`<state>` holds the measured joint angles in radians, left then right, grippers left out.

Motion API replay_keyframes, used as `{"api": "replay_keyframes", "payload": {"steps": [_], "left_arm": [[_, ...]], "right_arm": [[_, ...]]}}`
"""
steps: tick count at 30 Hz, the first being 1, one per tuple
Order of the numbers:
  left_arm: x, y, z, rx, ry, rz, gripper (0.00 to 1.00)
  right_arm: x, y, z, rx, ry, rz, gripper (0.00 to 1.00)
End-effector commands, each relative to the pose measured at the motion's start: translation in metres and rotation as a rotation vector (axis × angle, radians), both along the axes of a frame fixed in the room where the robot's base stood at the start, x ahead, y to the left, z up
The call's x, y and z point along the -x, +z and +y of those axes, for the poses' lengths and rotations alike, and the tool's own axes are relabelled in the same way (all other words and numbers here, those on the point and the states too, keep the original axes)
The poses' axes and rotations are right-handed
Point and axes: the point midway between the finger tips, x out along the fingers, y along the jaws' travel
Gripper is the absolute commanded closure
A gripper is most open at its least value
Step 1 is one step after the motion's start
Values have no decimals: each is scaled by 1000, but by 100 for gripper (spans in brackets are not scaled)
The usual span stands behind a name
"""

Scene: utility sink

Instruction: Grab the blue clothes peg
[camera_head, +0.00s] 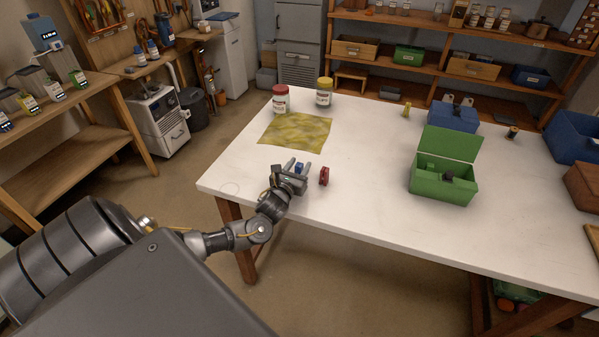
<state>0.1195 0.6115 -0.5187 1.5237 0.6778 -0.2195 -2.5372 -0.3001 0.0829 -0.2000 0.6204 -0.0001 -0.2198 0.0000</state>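A small blue clothes peg (299,167) is on the white table near its front left part. My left gripper (298,169) reaches in over the table edge and is open, with its two fingers apart. The blue peg shows between the fingertips, with its lower part hidden by the gripper. I cannot tell whether a finger touches it. A red peg (324,176) stands just right of the gripper, apart from it. My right gripper is not in view.
The white table (370,190) is bare around the pegs. A yellow-green cloth (295,132) lies behind the gripper, with a red-lidded jar (281,100) and a yellow-lidded jar (324,92) beyond. An open green box (443,184) and a blue box (453,116) stand to the right.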

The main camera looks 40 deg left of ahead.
Motion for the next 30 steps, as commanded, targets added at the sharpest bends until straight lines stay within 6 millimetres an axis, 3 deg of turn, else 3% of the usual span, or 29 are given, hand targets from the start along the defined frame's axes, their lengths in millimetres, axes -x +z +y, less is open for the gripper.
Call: {"api": "replay_keyframes", "payload": {"steps": [1,9,21,26,30], "left_arm": [[0,0,0,0,0,0,66],[0,0,0,0,-1,0,97],[0,9,0,-2,-1,-3,98],[3,36,-2,-1,-3,-5,98],[28,68,-15,1,-5,-4,98]], "right_arm": [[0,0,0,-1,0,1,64],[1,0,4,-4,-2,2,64],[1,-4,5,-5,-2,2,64],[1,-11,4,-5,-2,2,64],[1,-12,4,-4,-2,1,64]]}}
